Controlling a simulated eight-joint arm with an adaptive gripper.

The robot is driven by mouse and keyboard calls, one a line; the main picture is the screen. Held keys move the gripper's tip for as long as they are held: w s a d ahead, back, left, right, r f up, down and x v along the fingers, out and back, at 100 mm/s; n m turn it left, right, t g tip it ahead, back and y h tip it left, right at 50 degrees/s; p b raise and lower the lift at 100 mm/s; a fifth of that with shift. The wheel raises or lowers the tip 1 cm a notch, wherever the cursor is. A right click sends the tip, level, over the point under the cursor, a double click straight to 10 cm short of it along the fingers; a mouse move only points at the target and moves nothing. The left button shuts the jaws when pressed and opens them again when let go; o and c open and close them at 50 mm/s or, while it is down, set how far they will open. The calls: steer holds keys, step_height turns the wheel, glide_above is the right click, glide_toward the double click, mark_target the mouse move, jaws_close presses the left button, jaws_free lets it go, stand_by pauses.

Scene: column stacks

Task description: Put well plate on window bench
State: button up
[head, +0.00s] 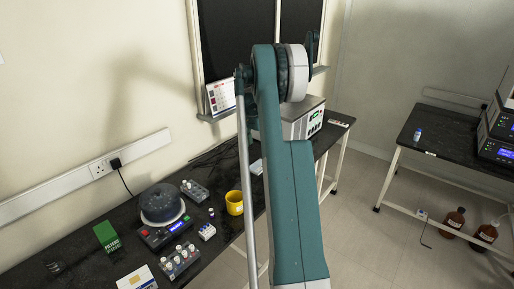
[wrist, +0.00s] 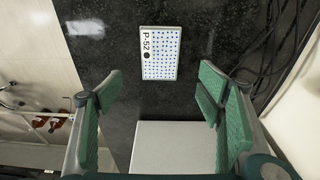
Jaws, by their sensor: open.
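The well plate (wrist: 160,54) is a white rectangle with rows of blue dots and the label P-52. It lies flat on a black speckled bench top (wrist: 113,48). A small white object behind my arm in the head view (head: 257,167) appears to be the same plate, partly hidden. The long black bench (head: 100,232) runs along the wall below the window. My gripper (wrist: 162,88) is open and empty, its green-padded fingers apart. The plate shows beyond and between the fingertips, not touched. In the head view my arm hides the gripper.
A pale boxy instrument (head: 303,120) stands on the bench; its flat top (wrist: 172,145) shows below the plate in the wrist view. Cables (wrist: 275,60) lie near the wall. A yellow mug (head: 234,203) and several devices crowd the near bench. Another black bench (head: 430,130) stands right.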

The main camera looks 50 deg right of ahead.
stand_by(0.4)
steer(key=a+r+n+t, duration=0.1)
steer(key=a+r+n, duration=0.1)
steer(key=a+r, duration=0.65)
steer(key=a+r+n+t, duration=0.15)
steer(key=a+r, duration=0.25)
steer(key=a, duration=0.9)
steer(key=a+r+n, duration=0.3)
steer(key=a+r, duration=0.3)
steer(key=a, duration=0.5)
steer(key=s+a+r+n+t, duration=0.15)
steer(key=s+a, duration=0.25)
steer(key=a, duration=0.5)
steer(key=s+a+r+n, duration=0.3)
steer(key=s+a, duration=0.1)
steer(key=a, duration=0.5)
steer(key=s+a+f+n+t+y, duration=0.1)
steer(key=s+a+f+n, duration=0.2)
steer(key=s+a, duration=0.7)
steer(key=s+a+f+n+t, duration=0.2)
steer(key=s+a+f+n, duration=0.1)
steer(key=s+a, duration=0.8)
steer(key=shift+a+f+n+y, duration=0.15)
steer(key=shift+a+n+y, duration=0.1)
steer(key=shift+n+y, duration=0.2)
